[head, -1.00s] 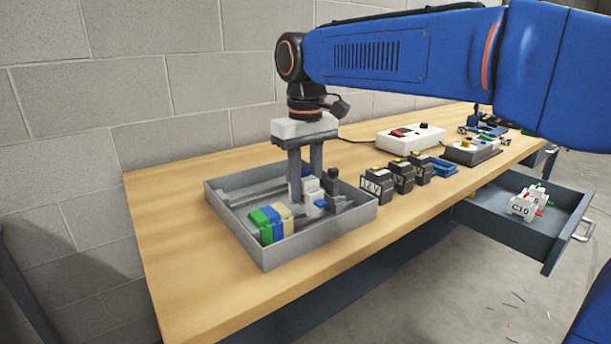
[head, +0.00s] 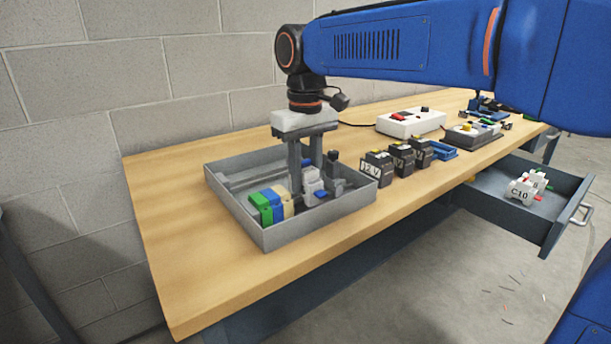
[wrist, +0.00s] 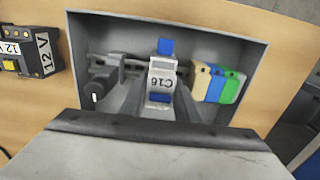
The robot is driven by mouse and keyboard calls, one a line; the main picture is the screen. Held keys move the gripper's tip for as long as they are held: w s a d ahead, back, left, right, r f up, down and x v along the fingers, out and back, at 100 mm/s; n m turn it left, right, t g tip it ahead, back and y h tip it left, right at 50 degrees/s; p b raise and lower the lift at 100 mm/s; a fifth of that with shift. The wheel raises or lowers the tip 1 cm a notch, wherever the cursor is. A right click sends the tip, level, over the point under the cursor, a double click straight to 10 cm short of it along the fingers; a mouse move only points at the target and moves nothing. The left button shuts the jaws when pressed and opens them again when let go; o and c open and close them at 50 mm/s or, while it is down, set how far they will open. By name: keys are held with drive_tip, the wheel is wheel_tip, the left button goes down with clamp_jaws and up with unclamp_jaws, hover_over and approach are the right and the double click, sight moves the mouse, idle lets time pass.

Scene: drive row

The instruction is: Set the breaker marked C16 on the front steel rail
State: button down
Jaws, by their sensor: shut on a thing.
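The breaker marked C16 (wrist: 162,82) is white with blue parts; in the head view it (head: 312,184) stands in the grey tray. My gripper (head: 305,190) is shut on it, with one finger on each side, also in the wrist view (wrist: 158,98). The front steel rail (wrist: 122,68) runs across the tray near its front wall. The breaker is over or at this rail, between the coloured blocks and a dark post. Its underside is hidden, so I cannot tell whether it is seated.
Tan, blue and green blocks (head: 268,205) stand on the front rail. The dark post (wrist: 95,90) is on the other side. The tray (head: 325,220) has upright walls. Several 12 V units (head: 377,166) stand to its right. An open drawer (head: 490,205) holds a C10 breaker (head: 520,191).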

drive_tip(key=shift+f, duration=0.45)
idle(0.4)
drive_tip(key=c, duration=1.3)
unclamp_jaws()
drive_tip(key=shift+r, duration=0.1)
wheel_tip(320, 180, up, 17)
drive_tip(key=shift+r, duration=0.1)
